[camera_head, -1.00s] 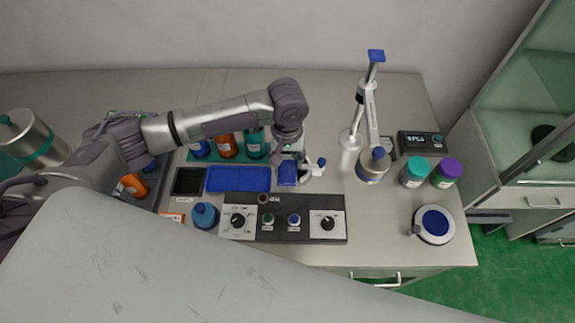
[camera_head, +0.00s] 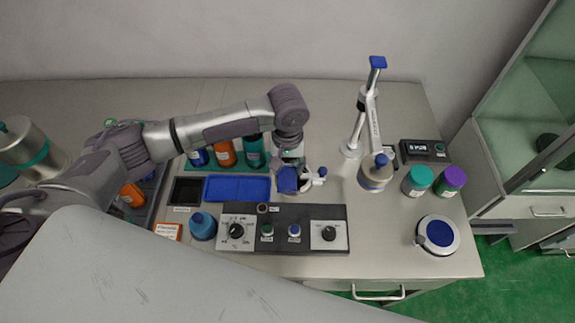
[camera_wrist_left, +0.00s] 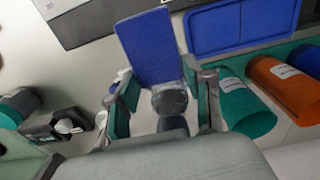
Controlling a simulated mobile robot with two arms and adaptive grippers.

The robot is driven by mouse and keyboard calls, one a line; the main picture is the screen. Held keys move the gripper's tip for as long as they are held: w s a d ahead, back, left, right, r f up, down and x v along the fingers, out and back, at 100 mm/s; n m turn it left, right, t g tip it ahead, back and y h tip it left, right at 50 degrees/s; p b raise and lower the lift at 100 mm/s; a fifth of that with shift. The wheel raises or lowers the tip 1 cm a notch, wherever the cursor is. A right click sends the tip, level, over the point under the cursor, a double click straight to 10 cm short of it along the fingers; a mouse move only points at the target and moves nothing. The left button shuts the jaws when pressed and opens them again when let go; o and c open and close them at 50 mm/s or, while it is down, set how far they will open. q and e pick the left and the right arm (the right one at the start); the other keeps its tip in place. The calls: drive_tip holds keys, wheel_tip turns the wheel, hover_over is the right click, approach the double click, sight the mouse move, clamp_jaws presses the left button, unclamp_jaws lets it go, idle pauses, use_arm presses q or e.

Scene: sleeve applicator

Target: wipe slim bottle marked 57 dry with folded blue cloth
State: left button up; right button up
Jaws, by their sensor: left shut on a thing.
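My left gripper (camera_head: 288,168) is shut on a blue textured piece, which looks like the folded blue cloth (camera_head: 287,180). It holds it just right of the blue tray, behind the control panel. In the left wrist view the cloth (camera_wrist_left: 150,45) sticks out beyond the fingers (camera_wrist_left: 165,95), with a grey rounded piece below it that I cannot identify. Blue, orange (camera_head: 226,153) and teal (camera_head: 253,151) labelled bottles stand on a green base at the back. Their label numbers are unreadable, so I cannot tell which bottle is marked 57. My right gripper is out of view.
The blue tray (camera_head: 238,181) and a black square tray (camera_head: 187,191) lie left of the gripper. A control panel (camera_head: 268,216) with knobs is in front. A white stand (camera_head: 352,148), capped jars (camera_head: 418,181) and a round blue-topped device (camera_head: 438,234) are right.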

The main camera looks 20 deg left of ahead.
use_arm(q)
drive_tip(key=shift+w+a, duration=0.1)
drive_tip(key=shift+w, duration=0.4)
drive_tip(key=shift+f, duration=0.1)
drive_tip(key=shift+f+b, duration=0.45)
drive_tip(key=shift+f, duration=1.5)
drive_tip(key=shift+s+f, duration=0.4)
drive_tip(key=shift+s, duration=0.05)
drive_tip(key=r+p, duration=0.2)
drive_tip(key=p, duration=0.1)
drive_tip(key=shift+w+r, duration=0.1)
drive_tip(key=shift+w, duration=0.3)
drive_tip(key=shift+w+r+p, duration=0.1)
drive_tip(key=shift+r+p, duration=1.3)
drive_tip(key=shift+p, duration=0.1)
